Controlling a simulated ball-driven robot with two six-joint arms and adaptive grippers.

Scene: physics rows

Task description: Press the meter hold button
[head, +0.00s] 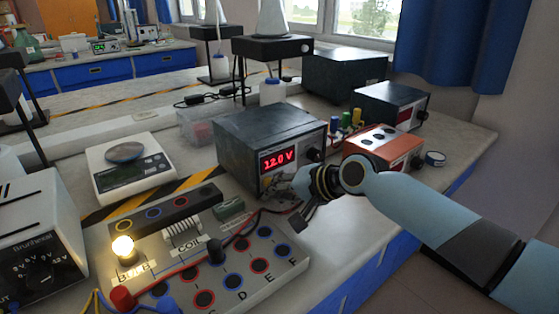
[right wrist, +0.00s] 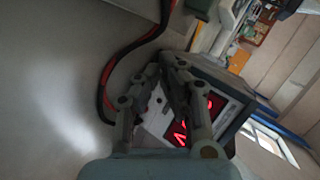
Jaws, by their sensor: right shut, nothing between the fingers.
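The meter (head: 255,125) is a dark grey box on the bench with a red lit display reading 12.0 V. My right gripper (head: 278,186) is at the lower part of its front panel, with the arm coming in from the right. Its fingers are together and hold nothing. In the right wrist view the closed fingers (right wrist: 168,68) lie across the meter's face (right wrist: 155,118), with red digits showing around them. The hold button cannot be made out; the fingers cover part of the panel. Whether they touch the panel cannot be told. My left gripper is not in view.
A circuit board (head: 255,278) with a lit bulb (head: 122,248) and coil lies in front of the meter. A white scale (head: 105,183) stands left. An orange-fronted box (head: 398,150) sits right of the meter. Red and black leads (right wrist: 108,75) run close by the gripper.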

